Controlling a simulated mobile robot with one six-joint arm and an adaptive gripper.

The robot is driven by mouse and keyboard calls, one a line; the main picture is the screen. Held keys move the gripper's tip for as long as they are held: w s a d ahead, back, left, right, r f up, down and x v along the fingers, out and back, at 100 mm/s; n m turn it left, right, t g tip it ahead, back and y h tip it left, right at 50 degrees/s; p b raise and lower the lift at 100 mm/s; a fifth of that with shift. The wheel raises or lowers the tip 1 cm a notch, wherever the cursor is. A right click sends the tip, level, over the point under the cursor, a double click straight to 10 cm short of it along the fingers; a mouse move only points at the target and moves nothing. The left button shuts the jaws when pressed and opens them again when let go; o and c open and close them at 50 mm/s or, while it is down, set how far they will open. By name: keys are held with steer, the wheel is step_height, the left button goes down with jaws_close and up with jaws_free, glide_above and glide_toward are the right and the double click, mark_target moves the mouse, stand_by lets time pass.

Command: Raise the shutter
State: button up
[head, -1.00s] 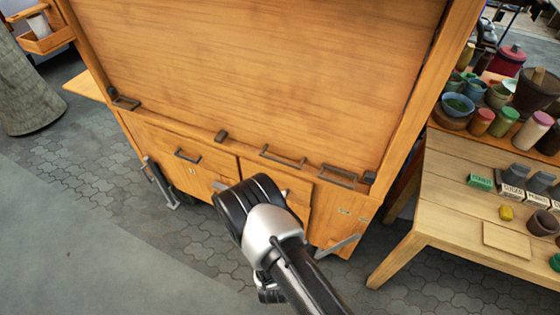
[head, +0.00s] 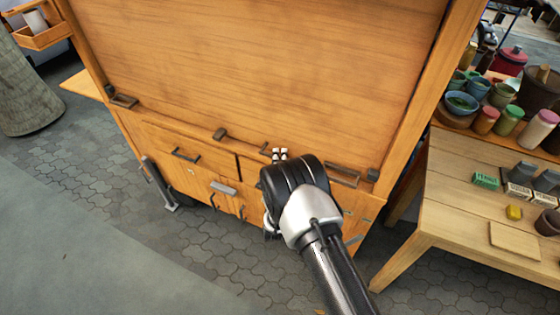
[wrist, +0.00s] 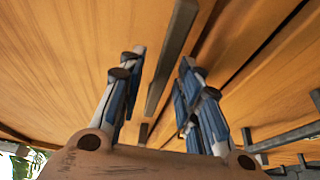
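The shutter (head: 250,65) is a large wooden panel on the front of a wooden cart, and it is down. Dark metal handles run along its lower edge: one at the left (head: 124,101), one at the right (head: 342,174), and a middle one (head: 264,148) mostly hidden by my gripper. My gripper (head: 280,154) is at the middle handle. In the wrist view my gripper (wrist: 163,60) is open, and a dark handle bar (wrist: 172,58) lies between its two fingers, with gaps on both sides. I cannot tell how deep the bar sits.
Below the shutter are a drawer with a handle (head: 185,155) and cupboard doors. A small dark block (head: 220,134) sits at the shutter's lower edge. A wooden table (head: 440,215) with jars and boxes stands close at the right. Paved floor (head: 90,180) is open at the left.

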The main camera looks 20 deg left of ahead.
steer(key=shift+w, duration=0.2)
steer(key=shift+c, duration=0.6)
jaws_close()
